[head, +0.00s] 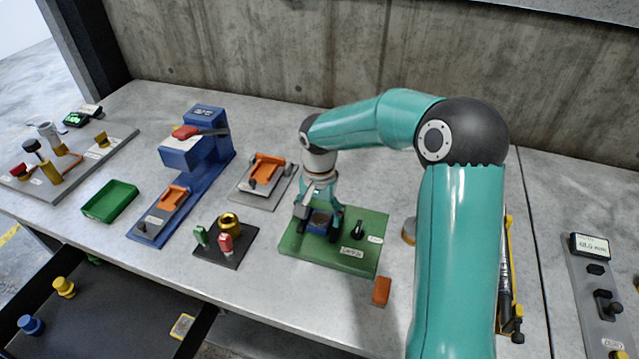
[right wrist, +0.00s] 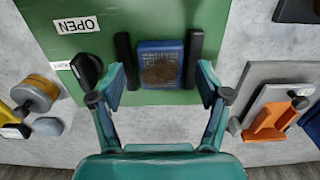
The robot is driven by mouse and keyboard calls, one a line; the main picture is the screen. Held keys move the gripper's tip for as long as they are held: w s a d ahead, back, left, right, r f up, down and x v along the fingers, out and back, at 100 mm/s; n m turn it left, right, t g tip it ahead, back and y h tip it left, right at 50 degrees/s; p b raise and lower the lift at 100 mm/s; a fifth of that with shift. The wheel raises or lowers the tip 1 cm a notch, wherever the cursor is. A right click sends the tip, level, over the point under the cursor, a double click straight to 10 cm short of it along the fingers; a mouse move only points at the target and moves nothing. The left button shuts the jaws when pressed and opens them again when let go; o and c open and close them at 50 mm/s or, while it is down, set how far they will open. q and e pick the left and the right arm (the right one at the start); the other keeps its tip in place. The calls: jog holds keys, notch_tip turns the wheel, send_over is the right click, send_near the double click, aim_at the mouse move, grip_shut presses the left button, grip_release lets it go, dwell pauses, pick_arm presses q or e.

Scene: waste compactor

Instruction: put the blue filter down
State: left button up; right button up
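The blue filter (head: 319,221) has a brown mesh face and sits on the green board (head: 345,258), near the board's left side. It also shows in the right wrist view (right wrist: 160,65), between two upright black bars. My right gripper (head: 318,210) is over it, and its two fingers (right wrist: 162,80) stand apart on either side of the filter. Narrow gaps show beside the filter in the right wrist view, so the fingers are not closed on it. The filter's underside is hidden. My left gripper is not in view.
An orange block (head: 382,291) lies just in front. A black plate (head: 226,251) with small parts is left. A blue press (head: 195,150) and green tray (head: 110,201) stand farther left.

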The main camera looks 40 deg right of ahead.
aim_at(319, 223)
notch_tip(319, 223, up, 11)
dwell(0.3)
dwell(0.5)
